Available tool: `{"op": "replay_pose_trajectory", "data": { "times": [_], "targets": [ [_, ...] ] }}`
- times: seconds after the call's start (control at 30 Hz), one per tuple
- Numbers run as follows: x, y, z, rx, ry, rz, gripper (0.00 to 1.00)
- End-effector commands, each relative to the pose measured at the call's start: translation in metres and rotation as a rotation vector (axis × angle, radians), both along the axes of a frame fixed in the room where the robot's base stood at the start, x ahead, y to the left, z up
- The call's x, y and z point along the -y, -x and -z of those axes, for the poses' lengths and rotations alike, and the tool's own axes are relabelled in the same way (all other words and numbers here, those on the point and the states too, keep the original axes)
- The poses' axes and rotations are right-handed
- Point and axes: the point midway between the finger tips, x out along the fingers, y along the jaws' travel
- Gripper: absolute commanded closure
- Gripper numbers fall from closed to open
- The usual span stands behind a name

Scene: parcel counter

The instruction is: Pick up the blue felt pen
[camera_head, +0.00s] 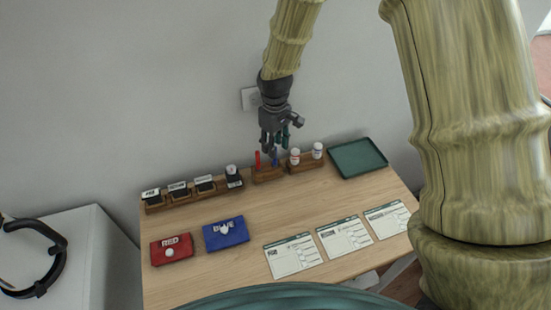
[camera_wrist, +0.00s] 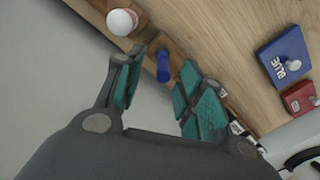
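The blue felt pen (camera_wrist: 163,66) stands upright in a wooden holder at the back of the table. In the head view the blue pen (camera_head: 275,159) shows just below my gripper (camera_head: 271,146), with a red pen (camera_head: 257,159) to its left in the same holder. In the wrist view my gripper (camera_wrist: 155,88) is open, and the blue pen is between its teal-padded fingers, toward their tips. I see a gap on both sides of the pen, so the fingers appear apart from it.
White-capped bottles (camera_head: 295,156) stand right of the pens, and stamps (camera_head: 178,190) stand to the left. A green tray (camera_head: 357,158) is at the back right. Red (camera_head: 172,249) and blue (camera_head: 226,233) pads and several printed cards (camera_head: 292,256) lie in front. The wall is close behind.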

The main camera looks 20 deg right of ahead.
Motion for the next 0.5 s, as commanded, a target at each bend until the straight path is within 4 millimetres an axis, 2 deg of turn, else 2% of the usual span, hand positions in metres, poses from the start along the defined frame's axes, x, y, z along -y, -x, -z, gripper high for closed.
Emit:
{"op": "replay_pose_trajectory", "data": {
  "times": [0.3, 0.5],
  "targets": [
    [-0.001, 0.004, 0.033, -0.002, 0.0, 0.001, 0.62],
    [-0.001, 0.004, 0.042, 0.0, -0.001, 0.001, 0.62]
  ]
}}
